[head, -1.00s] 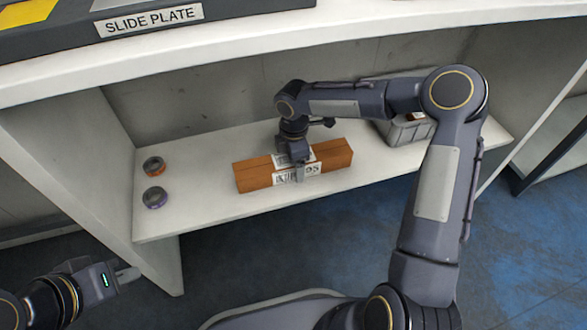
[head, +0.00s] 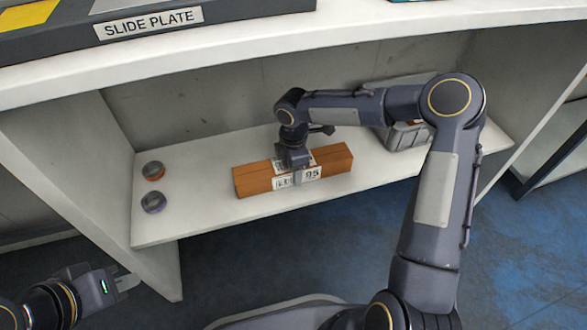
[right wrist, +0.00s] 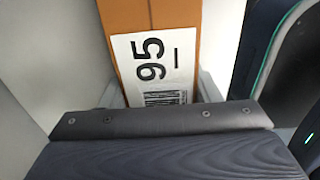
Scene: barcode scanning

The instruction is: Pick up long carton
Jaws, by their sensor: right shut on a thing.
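The long carton (head: 333,162) is orange-brown with white labels, one reading 95. It lies lengthwise on the white lower shelf, and I cannot tell any gap under it. My right gripper (head: 297,176) reaches down from above and is shut across the carton's middle. In the right wrist view the carton (right wrist: 186,18) and its 95 label lie just beyond the gripper body; the lower part of the label is hidden. My left gripper (head: 127,281) is empty at the lower left, away from the shelf, with its fingers partly seen.
A grey bin (head: 408,137) is at the right, partly behind my right arm. The upper counter (head: 250,54) overhangs the shelf (head: 200,222). Side panels bound it.

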